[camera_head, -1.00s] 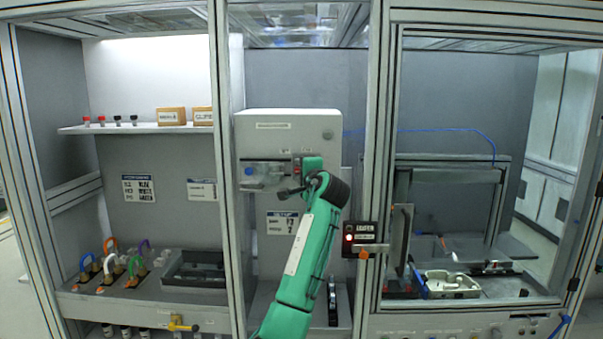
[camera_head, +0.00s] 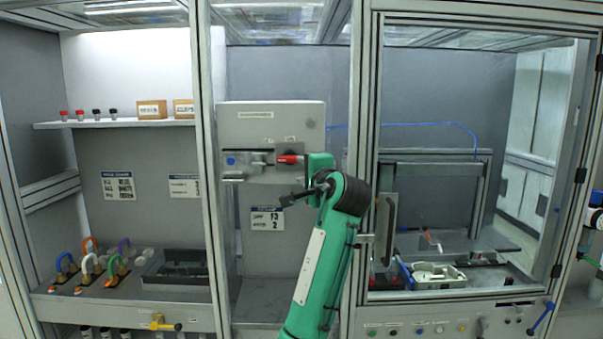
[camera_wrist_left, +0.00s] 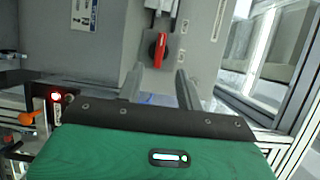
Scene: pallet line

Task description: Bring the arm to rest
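My left arm, green with a black joint, rises from the bottom middle of the head view and is bent at the top. Its gripper (camera_head: 300,195) is in front of the pale grey box in the middle bay. In the left wrist view the two dark fingers of the left gripper (camera_wrist_left: 158,88) stand apart with nothing between them. A red handle (camera_wrist_left: 158,50) on the grey box lies beyond the fingertips, apart from them. The red handle also shows in the head view (camera_head: 290,159), just left of the green hand. My right gripper is not in view.
The grey box (camera_head: 252,125) hangs close in front of the hand. A frame post (camera_head: 362,90) and a door handle (camera_head: 389,225) stand right of the arm. Coloured hooped items (camera_head: 92,262) and a dark tray (camera_head: 180,268) lie left. A white tray (camera_head: 438,275) sits in the right bay.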

